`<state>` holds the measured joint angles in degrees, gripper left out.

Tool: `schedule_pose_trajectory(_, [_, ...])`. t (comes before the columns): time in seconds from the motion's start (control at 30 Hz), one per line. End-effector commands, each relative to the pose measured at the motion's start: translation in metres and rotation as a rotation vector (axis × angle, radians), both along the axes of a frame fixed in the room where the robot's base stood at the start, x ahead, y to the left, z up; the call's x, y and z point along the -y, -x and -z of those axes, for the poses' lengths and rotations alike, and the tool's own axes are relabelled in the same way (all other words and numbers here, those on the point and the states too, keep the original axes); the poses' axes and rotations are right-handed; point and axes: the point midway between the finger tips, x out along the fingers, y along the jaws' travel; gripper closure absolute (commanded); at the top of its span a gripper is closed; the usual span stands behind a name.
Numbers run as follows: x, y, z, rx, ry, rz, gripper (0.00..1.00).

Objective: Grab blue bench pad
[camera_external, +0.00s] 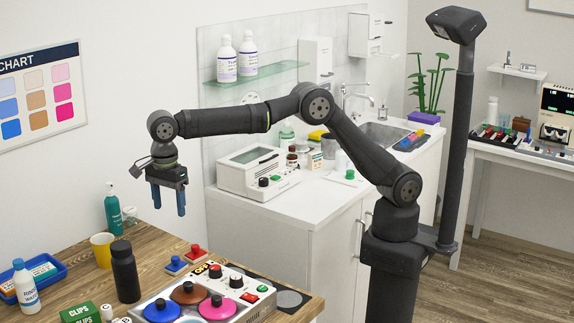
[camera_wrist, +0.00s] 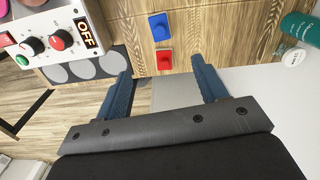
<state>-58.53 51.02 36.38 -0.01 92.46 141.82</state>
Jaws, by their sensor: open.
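The blue bench pad (camera_external: 175,266) is a small blue square with a raised knob. It lies on the wooden table near its back edge, beside a similar red pad (camera_external: 196,254). In the wrist view the blue pad (camera_wrist: 159,27) is near the top centre, with the red pad (camera_wrist: 163,60) just below it, between the fingertips in the picture. My gripper (camera_external: 168,209) has blue fingers pointing down and hangs well above the table, apart from both pads. In the wrist view my gripper (camera_wrist: 162,66) is open, with nothing between its fingers.
A control box (camera_external: 245,290) with knobs and coloured discs stands close in front of the pads. A black bottle (camera_external: 125,272), a yellow cup (camera_external: 102,250) and a teal bottle (camera_external: 113,213) stand to the left. The air around my gripper is clear.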

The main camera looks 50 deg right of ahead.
Motion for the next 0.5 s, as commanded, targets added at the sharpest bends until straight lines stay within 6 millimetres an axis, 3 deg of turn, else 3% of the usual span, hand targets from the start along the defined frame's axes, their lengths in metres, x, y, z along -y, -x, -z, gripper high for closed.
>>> schedule_pose_trajectory(0.17, [0.0, 0.0, 0.022, -0.003, 0.006, 0.016, 0.35])
schedule_pose_trajectory(0.5, [0.0, 0.0, 0.095, -0.003, 0.005, 0.014, 0.35])
